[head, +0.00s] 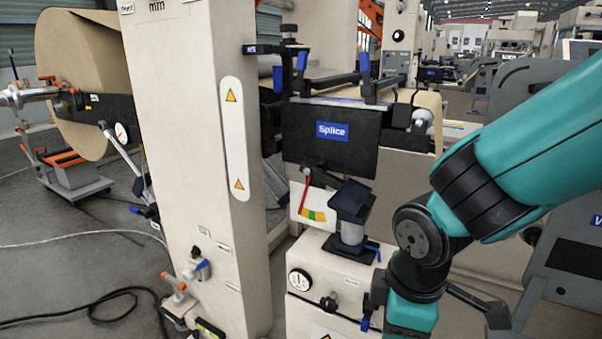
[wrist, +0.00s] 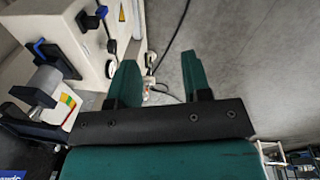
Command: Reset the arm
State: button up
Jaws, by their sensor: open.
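My gripper (wrist: 160,85) shows in the wrist view as two teal fingers on a dark bracket. The fingers stand apart, and nothing is between them but a view of the machine's foot and the grey floor. In the head view my teal arm comes in from the right and bends down at a dark joint. The gripper itself is out of the head view, below its lower edge.
The splice unit (head: 330,135) and a beige cabinet (head: 325,275) with a gauge stand close left of my arm. A tall beige column (head: 190,130) and a kraft paper roll (head: 85,80) are further left. A black cable (head: 95,305) lies on the floor.

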jog(key=s+d+r+m+g+y, duration=0.1)
jog(key=s+r+m+y, duration=0.3)
jog(key=s+r+m, duration=0.45)
notch_tip(320, 180, up, 18)
jog(key=s+p, duration=0.1)
jog(key=p, duration=1.5)
jog(key=shift+s+d+f+n, duration=0.15)
jog(key=shift+s+n, duration=0.05)
jog(key=shift+n, duration=0.25)
